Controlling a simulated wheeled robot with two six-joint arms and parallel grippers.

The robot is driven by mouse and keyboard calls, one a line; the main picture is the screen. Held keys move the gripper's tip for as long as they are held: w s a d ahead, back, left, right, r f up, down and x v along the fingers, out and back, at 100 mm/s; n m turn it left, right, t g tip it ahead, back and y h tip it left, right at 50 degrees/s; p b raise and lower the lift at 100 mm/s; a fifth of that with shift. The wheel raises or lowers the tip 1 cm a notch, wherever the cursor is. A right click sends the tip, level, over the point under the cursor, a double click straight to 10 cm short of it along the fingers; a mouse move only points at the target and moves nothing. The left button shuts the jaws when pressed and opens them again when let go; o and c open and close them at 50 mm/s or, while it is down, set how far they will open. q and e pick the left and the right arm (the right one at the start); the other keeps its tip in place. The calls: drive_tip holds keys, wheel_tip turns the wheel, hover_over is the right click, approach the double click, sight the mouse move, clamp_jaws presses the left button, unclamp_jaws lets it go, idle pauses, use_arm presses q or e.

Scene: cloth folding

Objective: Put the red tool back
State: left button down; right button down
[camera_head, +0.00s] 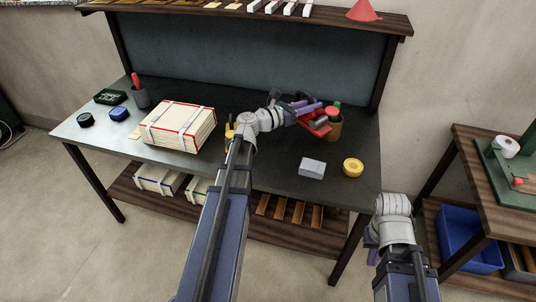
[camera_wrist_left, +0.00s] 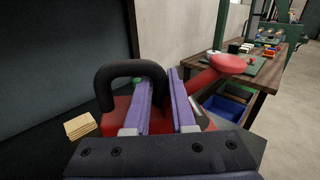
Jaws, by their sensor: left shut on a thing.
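The red tool (camera_head: 317,126) is at the right rear of the table in the head view. My left gripper (camera_head: 307,108) reaches over it with purple fingers. In the left wrist view the fingers (camera_wrist_left: 162,105) are shut on the red tool (camera_wrist_left: 118,117), which has a black looped handle and a rounded red end sticking out to the right. Whether the tool touches the table is hard to tell. My right gripper (camera_head: 373,245) is low beyond the table's front right corner, mostly hidden by its own wrist.
A brown cup (camera_head: 335,130) with a green-topped item stands right beside the red tool. A grey block (camera_head: 312,168) and a yellow tape roll (camera_head: 353,167) lie in front. Strapped books (camera_head: 178,125) lie left. A shelf (camera_head: 250,17) overhangs the back. A side table (camera_head: 490,205) stands right.

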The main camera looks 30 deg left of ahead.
use_arm(q)
drive_tip(key=a+f+n+t+y+b, duration=0.1)
drive_tip(key=a+f+n+y+b, duration=0.3)
drive_tip(key=a, duration=0.4)
drive_tip(key=a+f+n+t+y+b, duration=0.2)
drive_tip(key=a+f+n+y+b, duration=0.15)
drive_tip(key=a+y, duration=0.4)
drive_tip(key=shift+h, duration=0.65)
drive_tip(key=f+b, duration=0.6)
drive_tip(key=f, duration=0.1)
drive_tip(key=a+f+b, duration=0.1)
drive_tip(key=f+b, duration=0.2)
drive_tip(key=f, duration=0.1)
drive_tip(key=shift+s+a, duration=0.1)
drive_tip(key=shift+r, duration=0.15)
drive_tip(key=c, duration=1.2)
unclamp_jaws()
drive_tip(key=shift+f, duration=0.2)
drive_tip(key=o, duration=0.4)
drive_tip(key=shift+r, duration=0.1)
drive_tip(key=shift+o, duration=0.2)
